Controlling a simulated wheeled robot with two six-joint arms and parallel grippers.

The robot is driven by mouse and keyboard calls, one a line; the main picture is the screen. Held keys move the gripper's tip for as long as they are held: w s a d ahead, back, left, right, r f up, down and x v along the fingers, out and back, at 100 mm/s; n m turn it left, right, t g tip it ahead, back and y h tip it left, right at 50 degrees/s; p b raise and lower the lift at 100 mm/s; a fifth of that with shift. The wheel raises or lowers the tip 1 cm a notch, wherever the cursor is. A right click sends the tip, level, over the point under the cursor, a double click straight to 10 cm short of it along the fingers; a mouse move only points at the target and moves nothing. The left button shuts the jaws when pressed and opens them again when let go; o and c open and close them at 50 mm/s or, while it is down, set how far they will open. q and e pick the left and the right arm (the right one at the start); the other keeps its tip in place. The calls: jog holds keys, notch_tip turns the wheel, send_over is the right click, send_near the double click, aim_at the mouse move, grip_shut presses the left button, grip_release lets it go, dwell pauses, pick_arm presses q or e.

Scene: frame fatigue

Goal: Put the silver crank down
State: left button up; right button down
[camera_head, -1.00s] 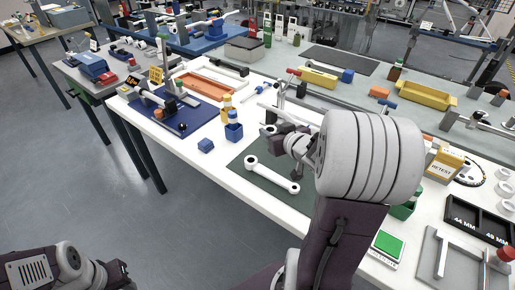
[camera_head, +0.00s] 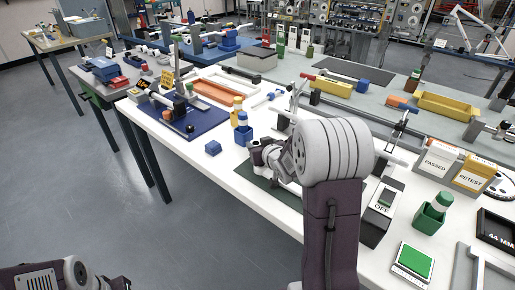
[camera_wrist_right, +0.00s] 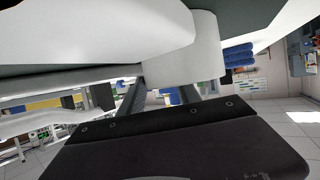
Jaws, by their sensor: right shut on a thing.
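My right gripper (camera_head: 262,156) is low over the dark green mat (camera_head: 283,193) on the white bench, partly behind my own arm. In the right wrist view the gripper (camera_wrist_right: 162,92) is shut on the silver crank (camera_wrist_right: 185,65). The crank's pale, smooth body fills the top of that view, with a round boss near the fingers. In the head view my arm and wrist hide most or all of the crank. I cannot tell whether it touches the mat. My left arm shows at the bottom left, with its gripper out of view.
A small blue block (camera_head: 213,148) and a blue holder with a bottle (camera_head: 243,133) stand left of the mat. A black OFF switch box (camera_head: 380,212), a green holder (camera_head: 428,218) and a green-topped pad (camera_head: 413,262) stand to the right.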

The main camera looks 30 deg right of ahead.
jog(key=shift+f, duration=0.1)
jog(key=c, duration=0.9)
grip_release()
jog(key=shift+o, duration=0.2)
jog(key=shift+r, duration=0.35)
notch_tip(320, 180, up, 4)
jog(key=p, duration=0.3)
send_over(270, 170)
jog(key=w, duration=0.2)
jog(key=shift+w+d, duration=0.2)
jog(key=shift+d, duration=0.05)
jog(key=b, duration=0.1)
jog(key=s+b, duration=0.1)
jog(key=b, duration=0.1)
jog(key=shift+s+a, duration=0.2)
jog(key=shift+s, duration=0.1)
jog(key=shift+s+r+b, duration=0.2)
jog(key=shift+s+b, duration=0.15)
jog(key=shift+s, duration=0.1)
